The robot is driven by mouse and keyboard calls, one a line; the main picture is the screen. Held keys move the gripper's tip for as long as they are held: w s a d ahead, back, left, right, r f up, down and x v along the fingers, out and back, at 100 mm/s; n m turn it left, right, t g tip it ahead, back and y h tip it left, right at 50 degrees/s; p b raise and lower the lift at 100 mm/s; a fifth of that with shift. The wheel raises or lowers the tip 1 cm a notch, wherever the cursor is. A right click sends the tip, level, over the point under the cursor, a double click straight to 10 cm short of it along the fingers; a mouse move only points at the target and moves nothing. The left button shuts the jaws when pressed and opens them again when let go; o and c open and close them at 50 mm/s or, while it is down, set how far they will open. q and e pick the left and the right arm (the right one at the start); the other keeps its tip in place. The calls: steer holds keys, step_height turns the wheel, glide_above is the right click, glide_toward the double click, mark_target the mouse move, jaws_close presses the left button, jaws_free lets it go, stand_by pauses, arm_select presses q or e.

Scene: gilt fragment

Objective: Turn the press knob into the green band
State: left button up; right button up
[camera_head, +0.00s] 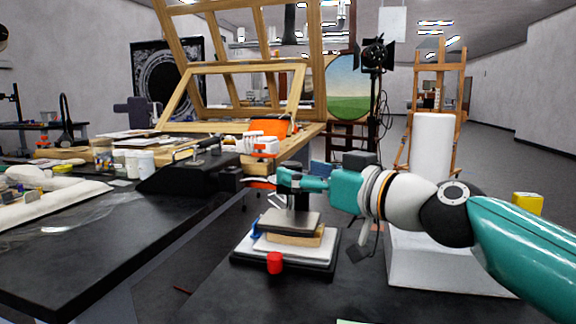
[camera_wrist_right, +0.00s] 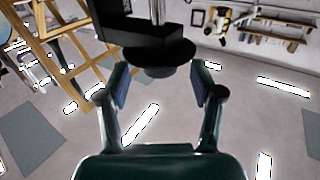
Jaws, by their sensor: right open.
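The small press stands on the dark table in the head view, with a black base (camera_head: 322,268), a white plate, a wooden block and a grey plate (camera_head: 290,220) stacked on it. Its dark post (camera_head: 300,201) rises behind the stack. My right gripper (camera_head: 283,180) is level above the stack and hides the top of the press. In the right wrist view, a round black knob-like disc (camera_wrist_right: 160,70) under a black block lies between the open fingers (camera_wrist_right: 160,88), with gaps on both sides. I cannot make out a green band. My left gripper is not in view.
A red cylinder (camera_head: 274,263) is at the front of the press base. A white cylinder (camera_head: 432,146) stands to the right, behind my right arm. A bench with jars (camera_head: 146,160) and a dark device (camera_head: 190,176) is on the left. The table's front is mostly clear.

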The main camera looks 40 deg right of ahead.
steer(key=shift+w+a, duration=0.15)
steer(key=shift+w, duration=0.7)
steer(key=shift+w+a, duration=0.1)
steer(key=shift+w, duration=0.75)
